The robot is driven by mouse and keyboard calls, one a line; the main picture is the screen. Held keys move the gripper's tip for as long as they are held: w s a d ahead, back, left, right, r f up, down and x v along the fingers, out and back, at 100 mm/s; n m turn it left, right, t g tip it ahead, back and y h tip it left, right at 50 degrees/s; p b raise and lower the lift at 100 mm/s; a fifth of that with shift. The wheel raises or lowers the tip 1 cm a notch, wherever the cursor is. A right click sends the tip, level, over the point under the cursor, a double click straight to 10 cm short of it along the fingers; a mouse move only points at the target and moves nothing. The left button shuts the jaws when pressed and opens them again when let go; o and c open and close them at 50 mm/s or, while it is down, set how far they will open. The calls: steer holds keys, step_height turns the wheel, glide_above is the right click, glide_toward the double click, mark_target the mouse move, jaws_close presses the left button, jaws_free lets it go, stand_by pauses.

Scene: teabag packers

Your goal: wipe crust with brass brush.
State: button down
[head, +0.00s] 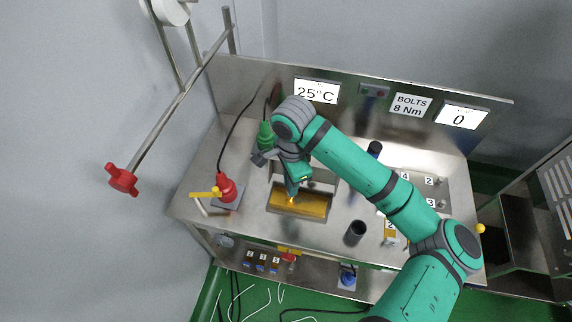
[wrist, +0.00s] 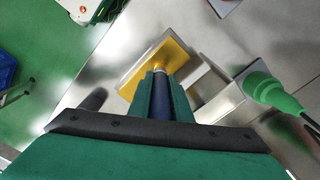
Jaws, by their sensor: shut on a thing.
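My gripper (wrist: 158,98) is shut on the dark blue handle (wrist: 159,102) of a tool, which I take for the brass brush. In the head view my gripper (head: 293,190) points down over a block with a yellow-brown top (head: 311,205), which looks like the crust. The tool's yellowish lower end (head: 291,200) is at this top's upper left part; I cannot tell whether it touches. In the wrist view the yellow surface (wrist: 165,58) lies just beyond the handle. The brush's bristles are not clear in either view.
A red tool with a yellow handle (head: 226,188) stands on a grey pad at the left. A green corded tool (head: 265,135) is behind my gripper, and it shows in the wrist view (wrist: 272,92). A dark cup (head: 355,233) stands to the right. The front middle of the steel bench is clear.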

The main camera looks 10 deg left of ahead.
steer(key=shift+a, duration=0.5)
steer(key=shift+r, duration=4.05)
